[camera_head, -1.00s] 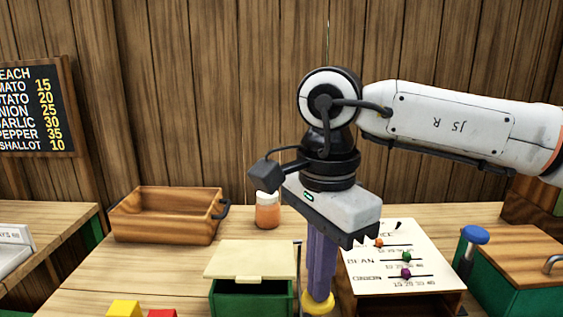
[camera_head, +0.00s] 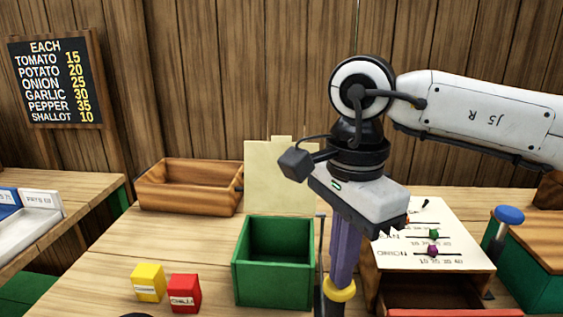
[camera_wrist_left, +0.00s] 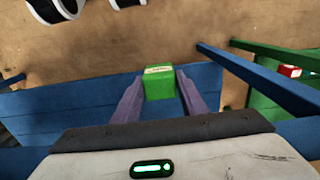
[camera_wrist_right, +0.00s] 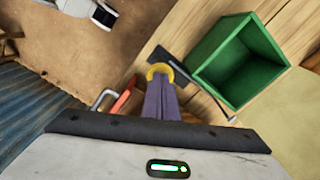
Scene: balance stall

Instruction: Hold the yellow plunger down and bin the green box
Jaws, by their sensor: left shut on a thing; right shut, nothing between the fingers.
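My right gripper (camera_head: 342,278) is shut and empty, pointing down with its tips on the yellow plunger (camera_head: 340,291). The plunger also shows under the fingertips in the right wrist view (camera_wrist_right: 160,71). Beside it stands the green bin (camera_head: 273,286), open and empty inside. Its cream lid (camera_head: 275,185) stands upright at the back. In the left wrist view my left gripper (camera_wrist_left: 156,84) is shut on the green box (camera_wrist_left: 158,83), which has a pale label on top. The left gripper and green box are not in the head view.
A yellow box (camera_head: 148,283) and a red box (camera_head: 184,293) stand left of the bin. A wooden tray (camera_head: 190,187) is behind them. A slider board (camera_head: 437,235) and a green case with a blue knob (camera_head: 509,215) are at right. The table's front left is clear.

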